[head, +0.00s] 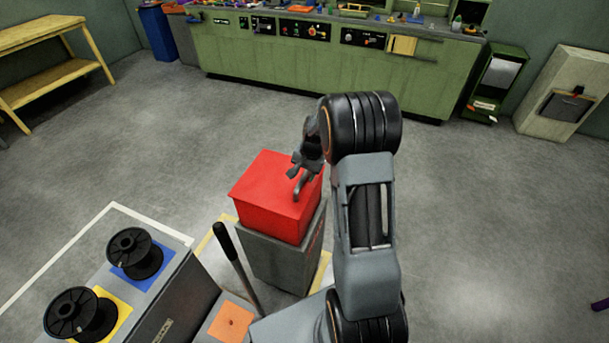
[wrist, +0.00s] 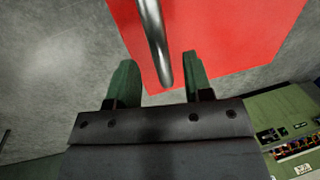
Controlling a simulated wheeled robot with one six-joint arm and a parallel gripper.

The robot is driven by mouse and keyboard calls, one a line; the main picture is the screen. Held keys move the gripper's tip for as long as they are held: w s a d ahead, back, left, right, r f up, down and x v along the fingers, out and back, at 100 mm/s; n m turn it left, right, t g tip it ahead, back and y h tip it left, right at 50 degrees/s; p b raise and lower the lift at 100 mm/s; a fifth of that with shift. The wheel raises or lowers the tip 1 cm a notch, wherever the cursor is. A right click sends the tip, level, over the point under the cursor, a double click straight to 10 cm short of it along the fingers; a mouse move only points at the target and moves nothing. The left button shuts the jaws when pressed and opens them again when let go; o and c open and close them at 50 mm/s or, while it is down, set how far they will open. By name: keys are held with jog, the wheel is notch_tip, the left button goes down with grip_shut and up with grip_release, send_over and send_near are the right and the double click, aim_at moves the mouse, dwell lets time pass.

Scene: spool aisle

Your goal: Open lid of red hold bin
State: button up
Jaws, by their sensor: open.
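The red hold bin (head: 269,214) stands on a grey pedestal in the head view, with its flat red lid (head: 265,174) down. A grey metal handle (head: 302,187) rises from the lid's right side. In the wrist view the handle (wrist: 153,40) runs down from the top edge, and the red lid (wrist: 225,40) fills the upper right. My gripper (head: 294,172) is over the lid at the handle. In the wrist view my gripper (wrist: 160,78) is open, and the handle's end shows between its two fingers. I cannot tell whether either finger touches it.
Black spools (head: 134,253) sit on blue and yellow squares on a grey stand at lower left. A dark lever (head: 226,245) stands left of the pedestal (head: 284,260). A green workbench (head: 300,55) lines the back. The floor between is clear.

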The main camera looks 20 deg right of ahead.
jog(key=shift+w+a+f, duration=0.15)
jog(key=shift+f, duration=1)
grip_shut()
